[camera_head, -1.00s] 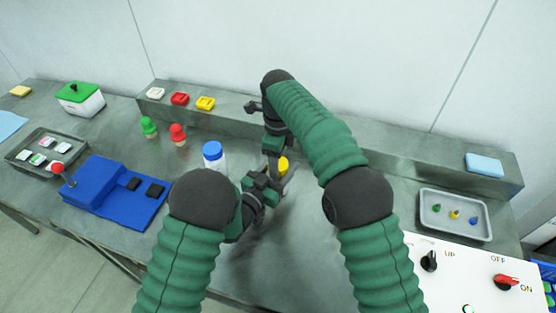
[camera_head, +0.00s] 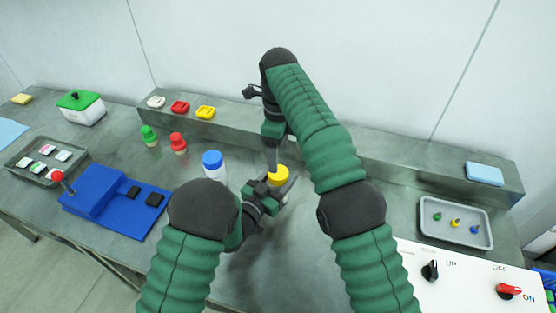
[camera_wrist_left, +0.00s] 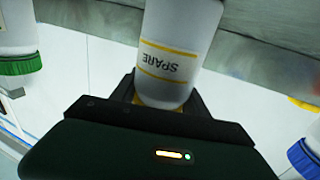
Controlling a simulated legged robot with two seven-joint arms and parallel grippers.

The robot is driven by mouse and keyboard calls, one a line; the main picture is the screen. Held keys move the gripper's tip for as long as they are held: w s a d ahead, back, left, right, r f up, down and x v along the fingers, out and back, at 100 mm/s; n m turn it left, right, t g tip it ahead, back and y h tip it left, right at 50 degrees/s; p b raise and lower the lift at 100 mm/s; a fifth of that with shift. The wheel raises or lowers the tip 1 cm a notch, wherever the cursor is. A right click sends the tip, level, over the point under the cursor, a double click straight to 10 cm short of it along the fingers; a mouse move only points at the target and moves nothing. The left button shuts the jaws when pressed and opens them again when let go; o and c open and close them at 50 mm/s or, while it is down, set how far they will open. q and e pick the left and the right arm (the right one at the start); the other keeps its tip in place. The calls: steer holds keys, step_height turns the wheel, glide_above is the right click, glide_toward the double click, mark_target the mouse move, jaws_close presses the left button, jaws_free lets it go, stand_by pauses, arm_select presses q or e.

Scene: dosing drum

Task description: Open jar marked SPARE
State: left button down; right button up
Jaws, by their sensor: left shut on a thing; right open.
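The jar marked SPARE (camera_wrist_left: 178,55) is white with yellow bands, and its label reads upside down in the left wrist view. Its yellow lid (camera_head: 278,175) is on top in the head view, with most of the body hidden by my left gripper. My left gripper (camera_head: 273,193) is shut on the jar's body. My right gripper (camera_head: 272,160) is open and points down just above the lid. I cannot tell whether its fingers touch the lid.
A blue-lidded jar (camera_head: 213,170) stands close left of my left gripper. A blue lever fixture (camera_head: 95,190) is at left. A grey tray (camera_head: 483,238) and a white switch panel (camera_head: 465,275) are at right.

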steer(key=shift+r, duration=0.4)
step_height(320, 180, down, 8)
steer(key=shift+s+r, duration=0.1)
steer(key=shift+r, duration=0.05)
steer(key=c, duration=1.4)
steer(key=o, duration=1.5)
steer(key=shift+r, duration=0.1)
step_height(320, 180, up, 4)
steer(key=shift+r, duration=0.2)
arm_select(q)
steer(key=shift+c, duration=2.4)
jaws_free()
